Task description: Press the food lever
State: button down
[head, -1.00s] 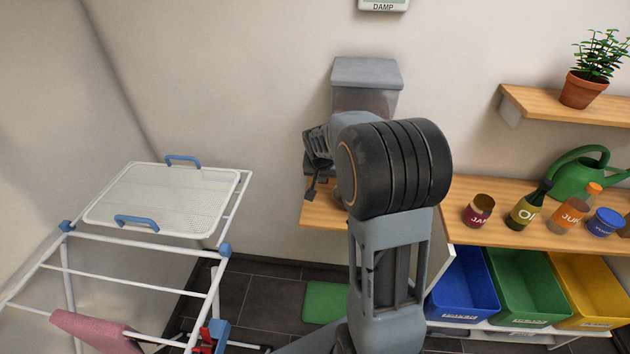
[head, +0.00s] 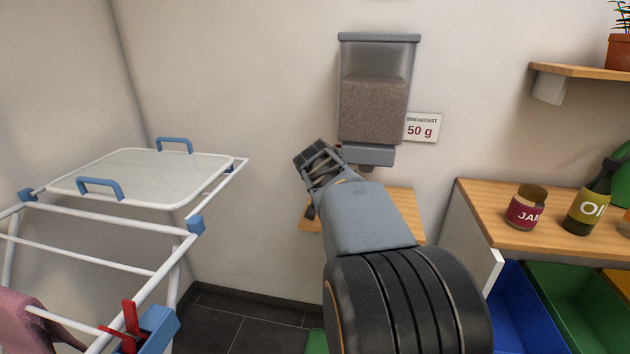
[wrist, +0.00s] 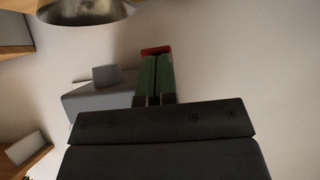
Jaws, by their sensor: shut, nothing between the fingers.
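The food dispenser (head: 373,105) is a grey wall unit with a clear hopper of brown food. Its grey base (head: 368,154) is just behind my gripper in the head view. In the wrist view, part of a grey body that looks like this base (wrist: 95,101) lies left of my fingers. My gripper (wrist: 155,58) has its green fingers shut together and empty. A small red piece (wrist: 156,50), likely the food lever, shows right at the fingertips; I cannot tell whether they touch. In the head view my arm hides most of the lever area.
A small wooden shelf (head: 309,222) is below the dispenser. A metal bowl (wrist: 87,10) shows in the wrist view. A sign (head: 422,128) reads 50 g. A drying rack (head: 90,255) stands left; a counter (head: 480,215) with a jam jar (head: 526,210) is right.

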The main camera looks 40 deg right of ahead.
jog(key=shift+d+f, duration=0.15)
jog(key=shift+f, duration=0.05)
jog(key=shift+r, duration=0.15)
jog(key=shift+w+r, duration=0.1)
jog(key=shift+r, duration=0.55)
jog(key=d+r+p+v, duration=0.1)
jog(key=p+v, duration=0.1)
jog(key=v, duration=1.2)
jog(key=shift+w+r+p, duration=0.25)
jog(key=shift+w+p, duration=0.05)
jog(key=shift+w, duration=0.1)
dwell(0.5)
